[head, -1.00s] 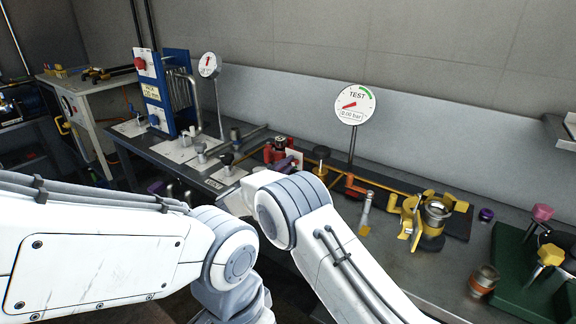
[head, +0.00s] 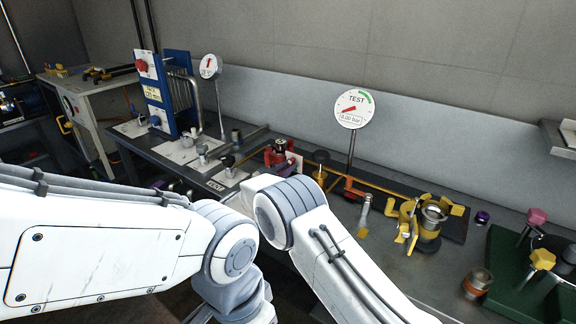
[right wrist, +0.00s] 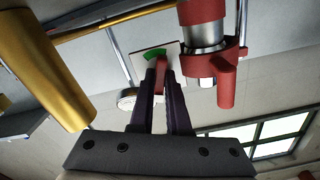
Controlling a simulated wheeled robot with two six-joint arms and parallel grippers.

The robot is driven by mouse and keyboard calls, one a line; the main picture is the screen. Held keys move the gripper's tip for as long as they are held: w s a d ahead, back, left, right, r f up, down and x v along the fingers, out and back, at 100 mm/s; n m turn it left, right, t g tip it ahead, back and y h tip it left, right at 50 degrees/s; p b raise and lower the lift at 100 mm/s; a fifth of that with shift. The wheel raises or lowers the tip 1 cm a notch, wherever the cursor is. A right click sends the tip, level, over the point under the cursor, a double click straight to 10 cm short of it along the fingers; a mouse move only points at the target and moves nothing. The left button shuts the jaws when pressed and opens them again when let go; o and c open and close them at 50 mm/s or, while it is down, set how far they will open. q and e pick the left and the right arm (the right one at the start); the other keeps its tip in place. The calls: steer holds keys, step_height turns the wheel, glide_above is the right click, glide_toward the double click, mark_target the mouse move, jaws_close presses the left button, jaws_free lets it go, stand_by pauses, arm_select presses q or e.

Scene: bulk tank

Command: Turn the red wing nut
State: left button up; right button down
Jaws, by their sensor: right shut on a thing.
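My right gripper (right wrist: 161,72) shows in the right wrist view with its two dark purple fingers close together. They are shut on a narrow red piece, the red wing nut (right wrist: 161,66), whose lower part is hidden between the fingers. Behind it is a white plate (right wrist: 172,48) with a green patch. To the right is a red clamp (right wrist: 208,12) around a steel cylinder, with a red lug hanging beside it. My left gripper is out of view.
A TEST gauge (head: 354,108) on a post stands behind the bench. A yellow clamp with a steel fitting (head: 434,214) and a green tray (head: 500,245) lie to the right. A yellow cylinder (right wrist: 45,65) is close on the left in the right wrist view.

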steer(key=shift+f+n+p, duration=0.1)
steer(key=shift+n+p, duration=0.2)
steer(key=shift+n, duration=0.8)
steer(key=shift+f, duration=0.1)
steer(key=c, duration=1.2)
jaws_free()
steer(key=shift+o, duration=0.2)
steer(key=shift+s, duration=0.15)
